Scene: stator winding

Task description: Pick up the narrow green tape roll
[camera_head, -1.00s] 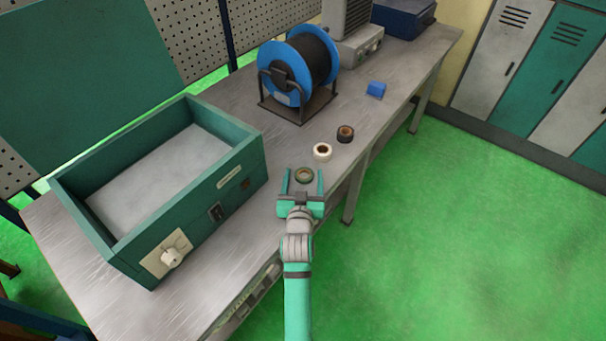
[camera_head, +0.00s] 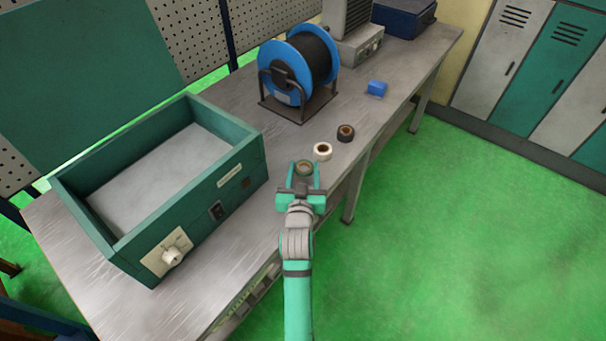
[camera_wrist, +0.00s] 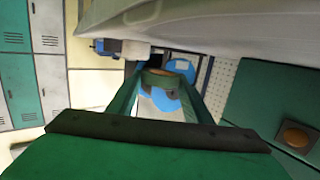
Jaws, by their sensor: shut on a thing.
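The narrow green tape roll (camera_head: 305,169) is between the fingers of my gripper (camera_head: 305,173) at the front edge of the workbench. In the wrist view the green roll (camera_wrist: 160,78) is between the tips of the two green fingers (camera_wrist: 161,84), which are shut on it. The fingers cover its sides. In the head view I cannot tell whether the roll is touching the bench or raised a little above it.
A white tape roll (camera_head: 322,151), a dark roll (camera_head: 345,133) and a blue block (camera_head: 376,89) lie beyond on the workbench (camera_head: 350,100). A green open box (camera_head: 225,190) stands to the left. A blue cable spool (camera_head: 290,68) stands behind.

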